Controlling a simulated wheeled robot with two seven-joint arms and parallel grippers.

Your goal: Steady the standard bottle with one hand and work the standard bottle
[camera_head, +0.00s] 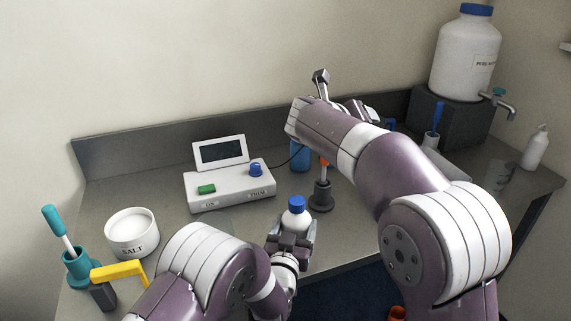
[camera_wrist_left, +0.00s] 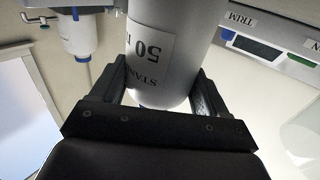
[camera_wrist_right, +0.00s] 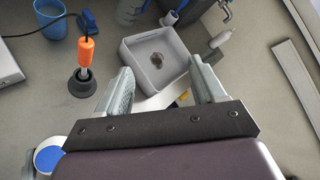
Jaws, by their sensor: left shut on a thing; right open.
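The standard bottle (camera_head: 296,217) is white with a blue cap and stands upright near the front of the table. My left gripper (camera_head: 292,240) is shut on its body; the cap is clear above the jaws. In the left wrist view the bottle (camera_wrist_left: 170,45) fills the space between the fingers, with part of a label reading "50" showing. My right gripper (camera_wrist_right: 163,85) is open and empty over the back of the table, away from the bottle. In the right wrist view the bottle's blue cap (camera_wrist_right: 47,159) shows at the lower left. The right arm mostly hides its gripper in the head view.
A white meter (camera_head: 230,187) is behind the bottle. An orange-handled probe (camera_wrist_right: 86,52) stands in a dark holder beside it. A square grey-white tray (camera_wrist_right: 128,52) lies beyond the right gripper. A salt jar (camera_head: 132,236), teal holder (camera_head: 77,268) and yellow-handled tool (camera_head: 118,271) are left.

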